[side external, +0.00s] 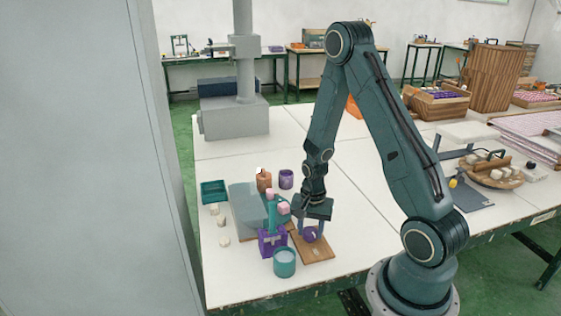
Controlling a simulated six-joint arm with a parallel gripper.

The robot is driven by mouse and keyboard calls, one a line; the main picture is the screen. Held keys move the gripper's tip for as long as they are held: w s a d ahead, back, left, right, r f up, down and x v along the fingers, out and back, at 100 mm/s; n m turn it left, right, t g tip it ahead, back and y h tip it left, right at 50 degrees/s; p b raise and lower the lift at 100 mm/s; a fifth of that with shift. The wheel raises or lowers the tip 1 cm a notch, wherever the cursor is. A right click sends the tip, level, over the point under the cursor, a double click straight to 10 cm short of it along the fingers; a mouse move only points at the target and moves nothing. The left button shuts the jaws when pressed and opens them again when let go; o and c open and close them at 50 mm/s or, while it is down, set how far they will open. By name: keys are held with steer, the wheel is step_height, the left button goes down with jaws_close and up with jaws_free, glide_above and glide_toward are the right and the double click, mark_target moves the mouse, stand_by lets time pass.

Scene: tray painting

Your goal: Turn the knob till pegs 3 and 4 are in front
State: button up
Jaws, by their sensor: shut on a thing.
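My gripper (312,228) points down over a small wooden board (317,254) and is shut on a round purple knob (310,234). Just left of it stands a teal upright piece (271,212) with pink blocks (283,208) on it, above a purple base (266,246). The pegs are too small to tell apart, and I cannot read any numbers on them. My gripper hides part of the knob.
A teal cup (285,268) stands close in front of the purple base. An orange-brown cup (264,183) and a purple cup (286,181) stand behind. A teal tray (214,192) and several pale blocks (222,222) lie left, beside a grey slab (243,203).

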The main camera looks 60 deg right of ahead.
mark_target(310, 230)
steer(key=shift+m, duration=1.4)
steer(key=o, duration=1)
steer(key=shift+r, duration=0.15)
step_height(310, 230, up, 14)
steer(key=shift+f, duration=0.2)
